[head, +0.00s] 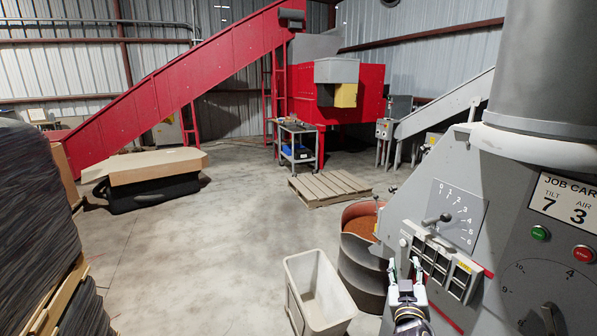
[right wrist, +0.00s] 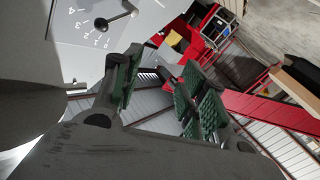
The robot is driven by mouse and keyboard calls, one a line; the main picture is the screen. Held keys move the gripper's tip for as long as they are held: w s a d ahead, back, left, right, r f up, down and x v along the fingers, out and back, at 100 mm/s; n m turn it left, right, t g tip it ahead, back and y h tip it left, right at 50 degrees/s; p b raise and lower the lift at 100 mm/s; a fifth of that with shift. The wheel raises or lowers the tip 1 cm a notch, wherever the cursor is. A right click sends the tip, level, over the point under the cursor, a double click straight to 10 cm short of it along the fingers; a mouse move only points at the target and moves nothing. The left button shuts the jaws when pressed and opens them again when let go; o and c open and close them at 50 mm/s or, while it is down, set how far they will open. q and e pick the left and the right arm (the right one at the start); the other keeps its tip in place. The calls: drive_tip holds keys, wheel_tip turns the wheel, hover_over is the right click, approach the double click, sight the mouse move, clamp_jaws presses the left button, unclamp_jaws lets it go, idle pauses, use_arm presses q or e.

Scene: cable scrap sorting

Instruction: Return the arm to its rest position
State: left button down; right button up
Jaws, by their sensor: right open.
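My right gripper (head: 406,274) is at the lower right of the head view, in front of the grey machine's panel (head: 434,262) with its row of dark switches. In the right wrist view the two green-padded fingers (right wrist: 156,88) stand apart with nothing between them. A lever with a dark knob (head: 445,217) sits on a numbered dial just above the gripper, and its knob also shows in the right wrist view (right wrist: 101,24). I cannot tell from the head view whether the fingers touch the panel. My left gripper is not in view.
A pale bin (head: 318,292) stands open on the floor left of the gripper. A round drum (head: 362,262) with reddish granules is close beside the machine. A wooden pallet (head: 330,187) lies farther back. Dark wrapped stacks (head: 35,220) stand at left. The middle floor is clear.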

drive_tip(key=w+a+f+n+g+y, duration=0.1)
drive_tip(key=a+f+n+y, duration=0.1)
drive_tip(key=f, duration=1)
drive_tip(key=w+a+f+n+g+y, duration=0.1)
drive_tip(key=a+f+n+g+y, duration=0.15)
drive_tip(key=f, duration=0.95)
drive_tip(key=s+f+g+y, duration=0.15)
drive_tip(key=s+f, duration=0.35)
drive_tip(key=f, duration=0.8)
drive_tip(key=s+f+g, duration=0.2)
drive_tip(key=s+f, duration=0.3)
drive_tip(key=f, duration=0.7)
drive_tip(key=s+d+f+m+g, duration=0.1)
drive_tip(key=s+f+g, duration=0.4)
drive_tip(key=s+f, duration=1.4)
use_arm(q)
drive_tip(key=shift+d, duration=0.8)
use_arm(e)
drive_tip(key=s+d+f+g, duration=0.1)
drive_tip(key=s+f+g, duration=0.1)
drive_tip(key=s, duration=1)
drive_tip(key=s+d+f+g, duration=0.1)
drive_tip(key=s+f, duration=0.3)
drive_tip(key=s, duration=0.8)
drive_tip(key=shift+s+m+g, duration=0.25)
drive_tip(key=shift+m+g, duration=0.15)
drive_tip(key=shift+m, duration=0.05)
